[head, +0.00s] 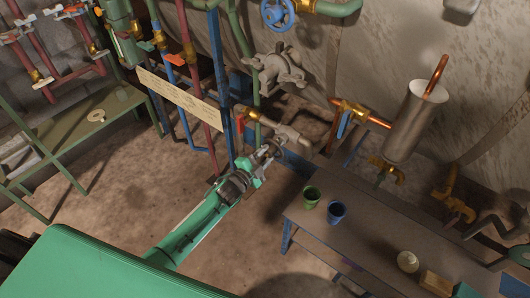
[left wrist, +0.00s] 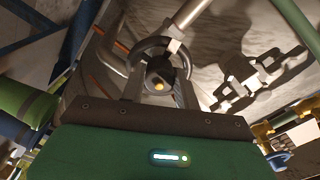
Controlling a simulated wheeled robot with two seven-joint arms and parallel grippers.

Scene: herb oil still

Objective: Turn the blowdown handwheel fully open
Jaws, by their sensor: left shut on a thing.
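A dark round handwheel with a small yellow centre (left wrist: 158,84) is straight ahead of my left gripper in the left wrist view. Its rim (left wrist: 162,42) arches above the hub, with a pale metal rod crossing close by. My left gripper (head: 270,152) reaches up from the lower left in the head view to the pipework beside the blue post. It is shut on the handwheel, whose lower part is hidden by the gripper. In the head view the wheel is small and mostly covered by the fingers. My right gripper is in neither view.
A dark bench (head: 375,245) at the right carries a green cup (head: 311,196) and a blue cup (head: 336,212). A blue post (head: 220,90) and a lettered board (head: 178,97) stand left of the gripper. A blue wheel (head: 277,13) is higher up.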

